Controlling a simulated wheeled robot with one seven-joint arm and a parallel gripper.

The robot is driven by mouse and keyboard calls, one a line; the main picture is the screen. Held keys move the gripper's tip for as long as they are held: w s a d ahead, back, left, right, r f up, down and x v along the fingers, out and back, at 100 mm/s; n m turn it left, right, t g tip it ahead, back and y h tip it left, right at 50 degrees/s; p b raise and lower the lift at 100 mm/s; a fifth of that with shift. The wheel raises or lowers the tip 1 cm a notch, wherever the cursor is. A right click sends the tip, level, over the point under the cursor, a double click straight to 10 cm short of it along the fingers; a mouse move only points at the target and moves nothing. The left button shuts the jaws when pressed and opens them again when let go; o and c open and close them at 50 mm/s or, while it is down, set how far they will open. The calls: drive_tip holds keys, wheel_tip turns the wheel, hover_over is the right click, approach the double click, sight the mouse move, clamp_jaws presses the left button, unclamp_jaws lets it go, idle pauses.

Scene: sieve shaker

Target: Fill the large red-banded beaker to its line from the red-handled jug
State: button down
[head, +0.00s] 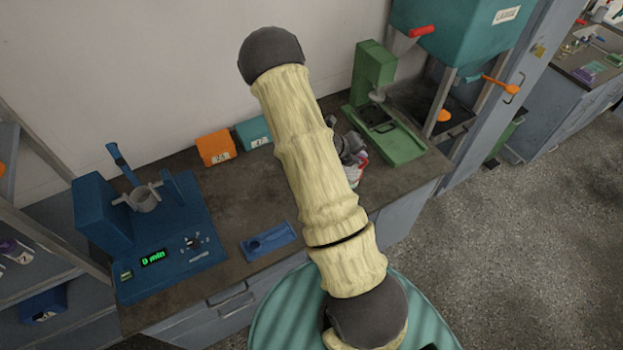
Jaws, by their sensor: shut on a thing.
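My gripper (350,148) shows only in part, behind my own arm, over the right half of the bench. Its fingertips are hidden. A small red and white thing (361,168) shows just below and beside it, at the arm's right edge. I cannot tell whether this is the red-handled jug or the red-banded beaker. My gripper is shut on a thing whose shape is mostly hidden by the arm. No fill line or liquid level shows.
A blue machine (95,215) with a green display stands at the bench's left. Orange (215,148) and teal (254,132) boxes stand by the wall. A blue tray (285,236) lies at the front edge. A green press-like stand (400,148) and teal hopper (455,40) are at right.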

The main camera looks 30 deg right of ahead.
drive_tip(key=shift+d+f, duration=0.15)
drive_tip(key=b, duration=0.1)
drive_tip(key=d+y+b, duration=0.1)
drive_tip(key=b, duration=0.1)
drive_tip(key=shift+s+f+t, duration=0.15)
drive_tip(key=shift+s+t, duration=0.15)
drive_tip(key=shift+s, duration=0.05)
drive_tip(key=s+d+f+m+t+y+b, duration=0.2)
drive_tip(key=d+y+b, duration=0.3)
drive_tip(key=b, duration=0.5)
drive_tip(key=shift+s+d+f+t+y, duration=0.35)
drive_tip(key=shift+s+t+y, duration=0.2)
drive_tip(key=shift+y, duration=0.25)
drive_tip(key=shift+w, duration=0.1)
